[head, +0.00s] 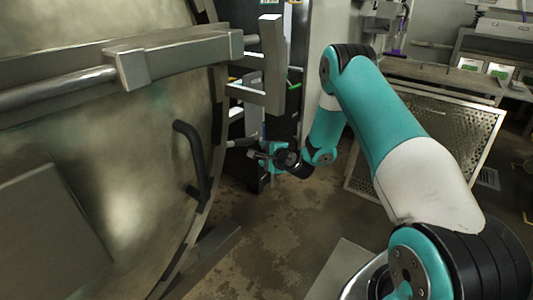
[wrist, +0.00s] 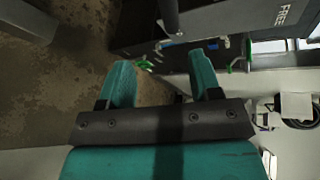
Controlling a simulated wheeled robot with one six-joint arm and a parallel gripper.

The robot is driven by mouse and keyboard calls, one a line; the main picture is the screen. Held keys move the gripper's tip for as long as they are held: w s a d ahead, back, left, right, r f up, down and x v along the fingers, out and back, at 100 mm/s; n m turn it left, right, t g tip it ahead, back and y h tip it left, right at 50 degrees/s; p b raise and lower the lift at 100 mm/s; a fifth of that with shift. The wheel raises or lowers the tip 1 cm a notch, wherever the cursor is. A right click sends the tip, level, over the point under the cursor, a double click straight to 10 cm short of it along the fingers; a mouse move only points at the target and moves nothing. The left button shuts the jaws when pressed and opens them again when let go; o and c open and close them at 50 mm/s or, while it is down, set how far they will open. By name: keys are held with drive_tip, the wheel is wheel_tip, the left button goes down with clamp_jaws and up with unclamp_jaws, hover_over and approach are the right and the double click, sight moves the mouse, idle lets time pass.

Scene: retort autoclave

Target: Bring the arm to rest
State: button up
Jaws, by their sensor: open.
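My arm reaches forward and bends down in the head view, with my gripper (head: 262,152) small and far off near the dark cabinet. In the wrist view my gripper (wrist: 163,75) shows two teal fingers set apart with nothing between them. Beyond the fingers are the floor and a dark machine body (wrist: 240,25) with green and blue fittings. In the head view the fingertips are partly hard to make out against the dark background.
The big round metal autoclave door (head: 110,190) fills the left, with a black handle (head: 193,160) close to my gripper. A perforated metal panel (head: 430,140) stands behind my arm on the right. Stained floor (head: 270,235) is clear between them.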

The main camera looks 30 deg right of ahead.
drive_tip(key=shift+s+r, duration=0.2)
drive_tip(key=shift+s, duration=0.25)
